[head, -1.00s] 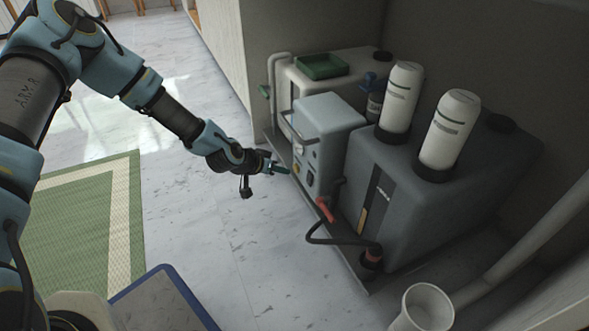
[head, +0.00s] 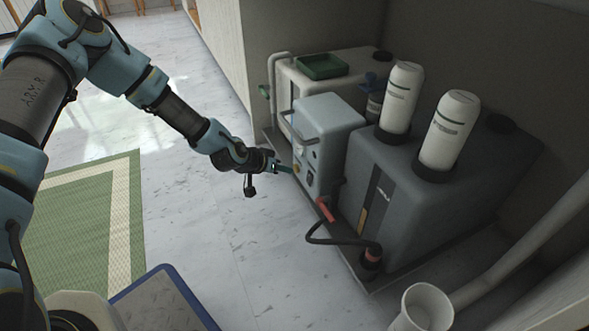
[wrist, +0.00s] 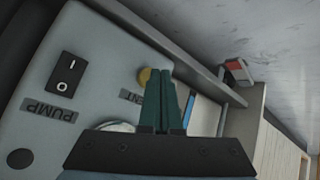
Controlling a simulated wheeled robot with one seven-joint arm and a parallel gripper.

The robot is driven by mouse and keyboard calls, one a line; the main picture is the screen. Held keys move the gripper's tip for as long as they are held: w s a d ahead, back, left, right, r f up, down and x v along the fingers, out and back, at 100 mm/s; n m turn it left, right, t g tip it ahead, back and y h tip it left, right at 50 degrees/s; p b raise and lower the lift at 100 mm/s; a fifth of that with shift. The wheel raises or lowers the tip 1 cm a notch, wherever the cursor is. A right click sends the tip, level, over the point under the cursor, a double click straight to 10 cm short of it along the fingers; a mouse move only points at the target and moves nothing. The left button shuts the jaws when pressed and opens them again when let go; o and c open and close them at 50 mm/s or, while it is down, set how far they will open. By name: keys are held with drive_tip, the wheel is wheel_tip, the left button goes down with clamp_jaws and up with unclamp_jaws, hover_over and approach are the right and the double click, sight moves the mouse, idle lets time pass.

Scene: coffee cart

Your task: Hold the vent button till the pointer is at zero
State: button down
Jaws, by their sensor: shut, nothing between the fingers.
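The yellow vent button (wrist: 144,76) sits on the grey pump box's front panel, beside a partly covered label ending in "ENT". It is a small spot in the head view (head: 297,168). My gripper (wrist: 162,74) is shut and empty, its green fingertips over the button's right edge in the wrist view. I cannot tell whether they press it. In the head view my gripper (head: 292,169) reaches the front of the pump box (head: 330,112). A pale round dial (wrist: 115,127) is mostly hidden behind my gripper, so its pointer cannot be read.
A black rocker switch (wrist: 67,74) and a "PUMP" label (wrist: 48,110) are on the same panel. A red-handled valve (head: 325,209) with a black hose is nearby.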

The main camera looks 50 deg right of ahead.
drive_tip(key=shift+s+d, duration=0.15)
drive_tip(key=shift+d, duration=0.25)
idle(1.5)
idle(0.4)
drive_tip(key=shift+w+a, duration=0.3)
drive_tip(key=shift+a, duration=0.55)
drive_tip(key=shift+w+a+p, duration=0.25)
drive_tip(key=shift+w+a, duration=0.05)
drive_tip(key=shift+a, duration=0.5)
drive_tip(key=shift+w+a+p, duration=0.3)
drive_tip(key=shift+a, duration=0.45)
drive_tip(key=shift+w+a+p, duration=0.25)
drive_tip(key=shift+w+a, duration=0.05)
drive_tip(key=shift+a, duration=0.5)
